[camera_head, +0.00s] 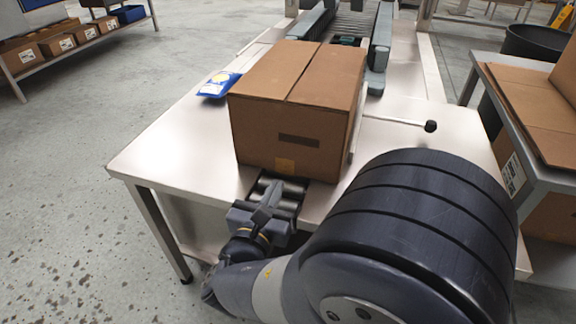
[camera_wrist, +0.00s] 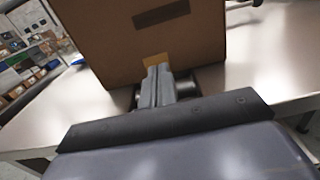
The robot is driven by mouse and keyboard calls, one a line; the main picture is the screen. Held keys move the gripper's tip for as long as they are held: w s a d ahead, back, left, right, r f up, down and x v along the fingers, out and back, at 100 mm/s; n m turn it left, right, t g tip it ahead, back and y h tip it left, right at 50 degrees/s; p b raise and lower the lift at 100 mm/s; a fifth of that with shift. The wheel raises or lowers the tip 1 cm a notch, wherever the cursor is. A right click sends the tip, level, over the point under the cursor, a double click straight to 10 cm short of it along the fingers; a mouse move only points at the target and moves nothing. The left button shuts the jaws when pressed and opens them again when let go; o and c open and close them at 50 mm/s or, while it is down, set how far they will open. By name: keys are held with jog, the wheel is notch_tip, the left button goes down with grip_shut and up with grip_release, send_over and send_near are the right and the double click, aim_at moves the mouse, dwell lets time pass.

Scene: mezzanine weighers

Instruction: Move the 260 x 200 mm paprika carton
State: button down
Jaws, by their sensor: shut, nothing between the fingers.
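The brown paprika carton (camera_head: 275,135) stands upright on the metal table (camera_head: 150,150), its top flaps closed with a seam between them. A dark printed bar and a small orange-tan label show on its near face. In the wrist view the carton (camera_wrist: 110,30) fills the upper middle. My gripper (camera_head: 272,188) is shut and empty, at the near face of the carton, low by the orange label. In the wrist view its closed fingers (camera_wrist: 156,75) point at that label; I cannot tell whether they touch the carton. The carton's far side is hidden.
A blue packet (camera_head: 218,84) lies left of the carton. A rod with a black knob (camera_head: 430,126) sticks out to the right. A conveyor (camera_head: 352,25) runs behind. A side table with cardboard (camera_head: 535,110) stands right.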

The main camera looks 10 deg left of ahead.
aim_at(292, 155)
jog(key=w, duration=0.2)
jog(key=w+b, duration=0.1)
jog(key=w, duration=0.2)
jog(key=w+b, duration=0.1)
jog(key=w, duration=0.2)
jog(key=shift+w+d, duration=0.25)
jog(key=shift+d, duration=0.1)
